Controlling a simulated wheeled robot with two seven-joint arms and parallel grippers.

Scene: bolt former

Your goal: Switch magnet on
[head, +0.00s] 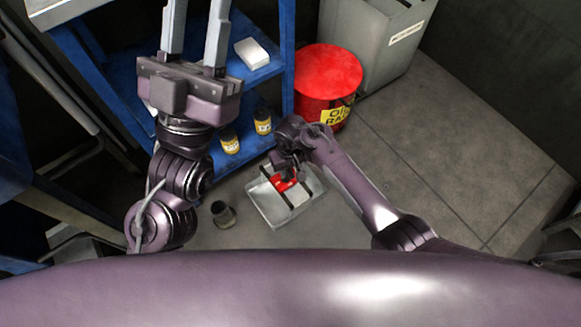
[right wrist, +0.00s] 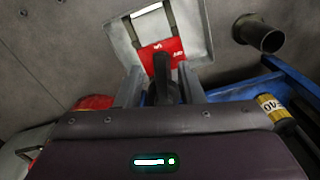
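A red block (head: 284,182) with white lettering sits in a light grey metal tray (head: 262,210) with dark bars across it; the red block (right wrist: 178,50) also shows in the right wrist view. A black lever-like handle (right wrist: 162,72) stands up in front of the red face. My right gripper (head: 290,170) is low over the tray. In the right wrist view its grey fingers (right wrist: 162,88) stand apart on either side of the black handle, with gaps visible; contact cannot be made out. My left gripper (head: 195,35) is open and empty before the blue shelf.
A dark cylindrical cup (head: 222,214) stands on the floor left of the tray. A blue shelf (head: 287,60) holds two dark yellow-labelled bottles (head: 263,123) and a white box (head: 252,53). A red oily-rags can (head: 328,85) and a grey bin (head: 375,40) stand behind. The floor at right is clear.

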